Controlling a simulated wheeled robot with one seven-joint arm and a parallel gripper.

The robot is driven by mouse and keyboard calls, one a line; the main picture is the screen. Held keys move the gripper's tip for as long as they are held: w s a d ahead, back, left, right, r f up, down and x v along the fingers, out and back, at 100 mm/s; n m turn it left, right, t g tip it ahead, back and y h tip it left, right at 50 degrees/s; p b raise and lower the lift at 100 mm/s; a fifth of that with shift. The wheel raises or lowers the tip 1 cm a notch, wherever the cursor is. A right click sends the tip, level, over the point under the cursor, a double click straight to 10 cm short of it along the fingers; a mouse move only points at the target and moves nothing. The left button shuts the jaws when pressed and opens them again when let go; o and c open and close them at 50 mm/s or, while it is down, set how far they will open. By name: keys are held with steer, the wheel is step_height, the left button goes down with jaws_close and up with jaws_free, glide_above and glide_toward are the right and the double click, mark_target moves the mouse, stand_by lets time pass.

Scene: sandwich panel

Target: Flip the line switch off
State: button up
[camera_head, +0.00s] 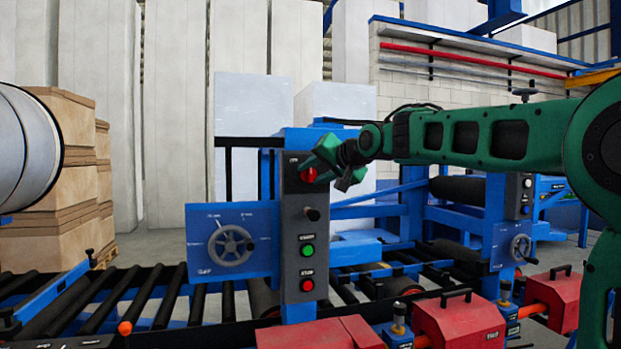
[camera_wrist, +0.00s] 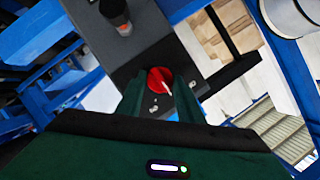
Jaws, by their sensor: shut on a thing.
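The line switch is a red rotary knob (camera_head: 308,174) at the top of a dark grey control panel (camera_head: 292,232) on a blue post. My green gripper (camera_head: 321,169) reaches it from the right. In the wrist view the red knob (camera_wrist: 160,80) sits between the two fingers of my gripper (camera_wrist: 159,88), which are shut on it. A pale mark line shows on the knob's face. The fingers partly hide its sides, and the labels around it are too small to read.
Below the knob the panel carries a black knob (camera_head: 312,214), a green button (camera_head: 307,251) and a red button (camera_head: 307,285). A handwheel (camera_head: 231,246) is on the blue plate to the left. A roller conveyor (camera_head: 130,300) and red boxes (camera_head: 460,325) lie in front.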

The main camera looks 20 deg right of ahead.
steer(key=shift+n, duration=0.3)
steer(key=shift+a+n+h, duration=0.1)
steer(key=shift+n+h, duration=0.6)
steer(key=shift+n, duration=0.2)
steer(key=n+h, duration=0.2)
steer(key=n, duration=0.1)
steer(key=shift+a+g, duration=0.2)
steer(key=shift+g, duration=0.2)
steer(key=shift+n, duration=0.3)
steer(key=o, duration=1.1)
steer(key=shift+c, duration=0.2)
steer(key=shift+r, duration=0.15)
steer(key=v, duration=1)
steer(key=shift+s+a, duration=0.2)
steer(key=shift+s, duration=0.15)
